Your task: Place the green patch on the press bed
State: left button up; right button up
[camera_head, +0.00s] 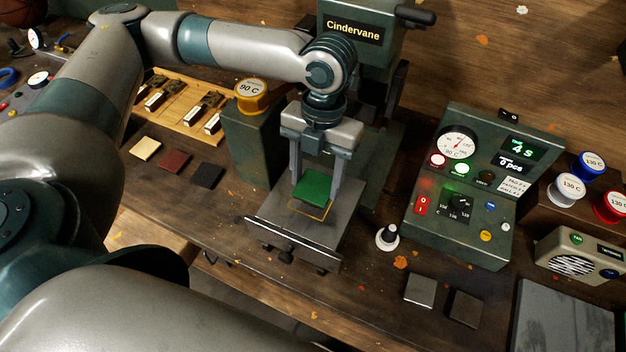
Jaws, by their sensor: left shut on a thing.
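The green patch (313,187) is a small flat square in the middle of the camera_head view. My left gripper (314,180) points down over the press bed (287,221) and is shut on the patch between its two fingers. The patch is over the bed, above a yellow outlined square (312,212) of which only the near part shows. The gap between patch and bed looks small, but I cannot tell its size. The grey press bed sits in front of the green Cindervane press (352,55). My right gripper is not in view.
Cream (146,148), maroon (174,161) and black (208,175) patches lie on the left. A yellow-capped 90 C post (251,96) stands close left of my gripper.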

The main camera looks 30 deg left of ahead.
aim_at(314, 178)
pick_arm(q)
jog(key=shift+w+a+f, duration=0.45)
jog(key=shift+w+a, duration=0.05)
jog(key=shift+a, duration=0.1)
jog(key=shift+f, duration=0.1)
notch_tip(314, 178, down, 3)
jog(key=shift+r+p, duration=0.15)
jog(key=shift+p, duration=0.75)
jog(key=shift+f, duration=0.55)
jog(key=shift+f, duration=0.1)
jog(key=o, duration=1)
jog(key=shift+o, duration=0.2)
